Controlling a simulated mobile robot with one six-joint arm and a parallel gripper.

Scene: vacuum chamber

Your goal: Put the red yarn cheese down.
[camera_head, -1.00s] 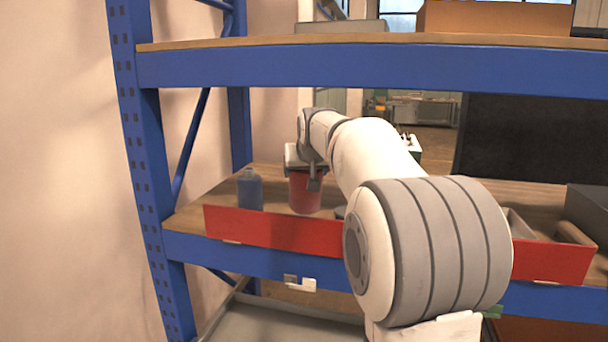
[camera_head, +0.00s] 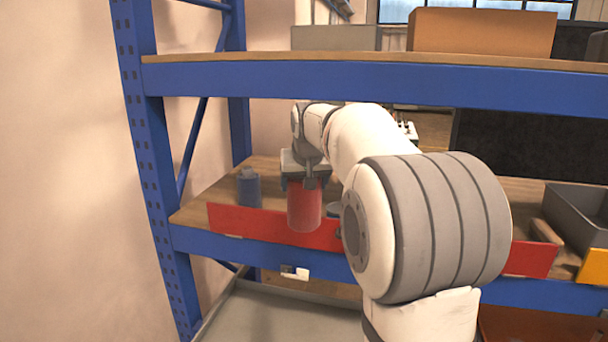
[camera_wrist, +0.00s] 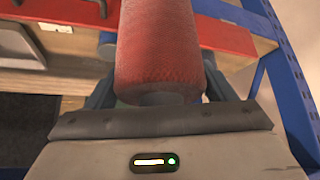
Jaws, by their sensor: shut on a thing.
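The red yarn cheese (camera_head: 304,207) is a red cylinder held upright in my gripper (camera_head: 304,182), in front of the shelf's red front strip in the head view. The fingers are partly hidden behind the yarn. Whether the yarn touches the strip cannot be told.
A blue bottle (camera_head: 249,188) stands on the wooden shelf at left, behind the red strip (camera_head: 245,221). A blue upper beam (camera_head: 300,78) runs above my arm. A grey bin (camera_head: 575,222) is at right. A grey surface (camera_head: 290,318) lies below.

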